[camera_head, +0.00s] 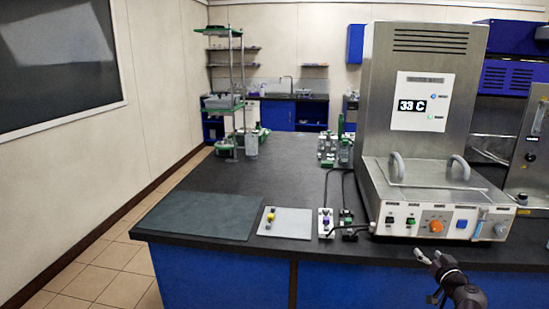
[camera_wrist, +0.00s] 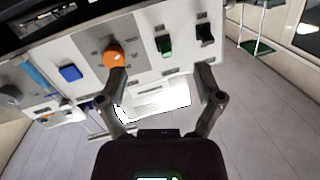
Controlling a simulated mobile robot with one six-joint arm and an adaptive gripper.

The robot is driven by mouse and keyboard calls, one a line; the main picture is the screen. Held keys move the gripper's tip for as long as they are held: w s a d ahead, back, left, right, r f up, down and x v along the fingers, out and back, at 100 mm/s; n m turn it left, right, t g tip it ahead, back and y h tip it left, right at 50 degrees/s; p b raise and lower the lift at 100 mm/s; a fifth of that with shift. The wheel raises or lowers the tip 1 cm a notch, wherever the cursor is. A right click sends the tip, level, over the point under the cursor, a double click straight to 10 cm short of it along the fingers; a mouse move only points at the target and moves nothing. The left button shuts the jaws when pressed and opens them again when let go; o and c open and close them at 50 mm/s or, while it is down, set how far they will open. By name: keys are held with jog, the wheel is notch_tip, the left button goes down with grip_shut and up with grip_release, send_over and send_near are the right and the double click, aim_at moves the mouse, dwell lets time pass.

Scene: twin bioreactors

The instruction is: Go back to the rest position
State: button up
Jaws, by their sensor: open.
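My gripper (camera_head: 428,254) shows at the lower right in the head view, in front of the counter's front edge and below the control panel of a steel bioreactor unit (camera_head: 425,80). In the wrist view my gripper (camera_wrist: 160,82) is open, its two fingers apart with nothing held between them. Beyond the fingertips is the white control panel (camera_wrist: 138,52) with an orange knob (camera_wrist: 113,56), a blue button (camera_wrist: 71,73), a green switch (camera_wrist: 164,45) and a black switch (camera_wrist: 205,33). The fingertips look close to the panel; contact cannot be told.
The black countertop (camera_head: 200,175) carries a dark mat (camera_head: 200,215), a grey plate (camera_head: 286,223) with small items, and a power strip (camera_head: 326,223) with cables. A second unit (camera_head: 530,150) stands at the right. Tiled floor (camera_head: 120,265) is free at the left.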

jog(key=w+a+f+n+g+y, duration=0.1)
jog(key=a+f+n+g+y, duration=0.2)
jog(key=a, duration=0.7)
jog(key=w+a+f+n+g+y, duration=0.15)
jog(key=a+f+g+y, duration=0.35)
jog(key=a, duration=0.6)
jog(key=s+a+f+m+g+h, duration=0.1)
jog(key=s+a+f+g+h, duration=0.65)
jog(key=a, duration=0.65)
notch_tip(320, 180, up, 13)
jog(key=s+g+p, duration=0.1)
jog(key=s+p, duration=0.1)
jog(key=p, duration=1.2)
jog(key=shift+d+r+y+p, duration=0.15)
jog(key=shift+d+y+p, duration=0.1)
jog(key=shift+y+p, duration=0.1)
jog(key=shift+s+m+g, duration=0.1)
jog(key=shift+m+g, duration=0.15)
jog(key=c, duration=0.4)
